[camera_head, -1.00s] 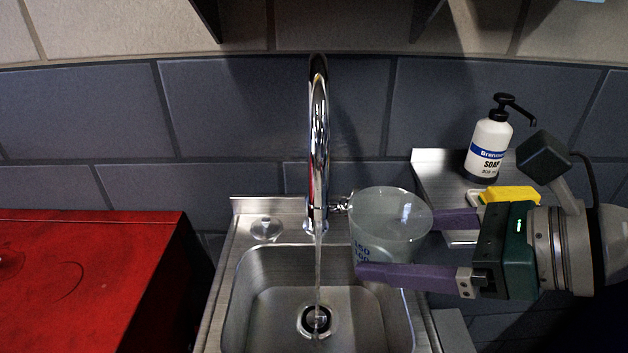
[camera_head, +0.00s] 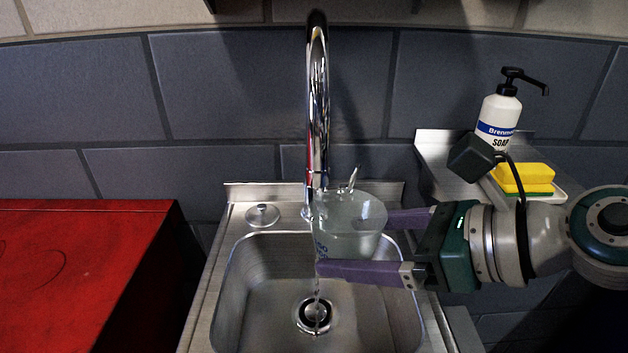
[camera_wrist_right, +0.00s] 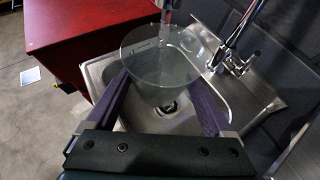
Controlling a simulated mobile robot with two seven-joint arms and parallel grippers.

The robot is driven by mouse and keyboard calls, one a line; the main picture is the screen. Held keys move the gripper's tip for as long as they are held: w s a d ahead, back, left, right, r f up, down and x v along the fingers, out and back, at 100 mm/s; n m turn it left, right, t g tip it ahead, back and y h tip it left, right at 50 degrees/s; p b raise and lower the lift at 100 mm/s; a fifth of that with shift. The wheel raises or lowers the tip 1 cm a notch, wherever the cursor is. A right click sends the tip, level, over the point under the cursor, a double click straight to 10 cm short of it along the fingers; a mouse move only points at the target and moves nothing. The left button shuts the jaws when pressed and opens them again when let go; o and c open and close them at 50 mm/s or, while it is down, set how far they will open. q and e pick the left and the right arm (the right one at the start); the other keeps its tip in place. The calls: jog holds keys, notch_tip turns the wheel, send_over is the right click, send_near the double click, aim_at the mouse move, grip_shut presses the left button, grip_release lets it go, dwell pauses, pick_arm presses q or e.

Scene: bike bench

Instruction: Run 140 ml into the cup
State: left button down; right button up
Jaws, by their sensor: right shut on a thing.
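A clear cup (camera_head: 350,222) with blue markings is held over the sink by my right gripper (camera_head: 352,240), its purple fingers on either side of it. The cup is upright or nearly so; it also shows in the right wrist view (camera_wrist_right: 160,58). The chrome faucet (camera_head: 317,110) stands behind the sink (camera_head: 270,255), and a thin water stream (camera_head: 316,290) falls towards the drain. The stream passes at the cup's left edge; I cannot tell whether any enters it. The faucet's lever (camera_head: 350,180) is partly behind the cup. The water level is unclear. My left gripper is not in view.
A red cabinet (camera_head: 85,270) stands left of the sink. A soap bottle (camera_head: 497,118) and a yellow sponge (camera_head: 524,178) stand on a steel shelf at the right, behind my right arm.

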aim_at(329, 230)
jog(key=shift+w+a+b, duration=0.15)
jog(key=shift+w+a, duration=0.4)
jog(key=shift+a, duration=0.25)
jog(key=shift+w+a+b, duration=0.15)
jog(key=shift+w+a, duration=0.35)
jog(key=shift+a, duration=0.3)
dwell(0.6)
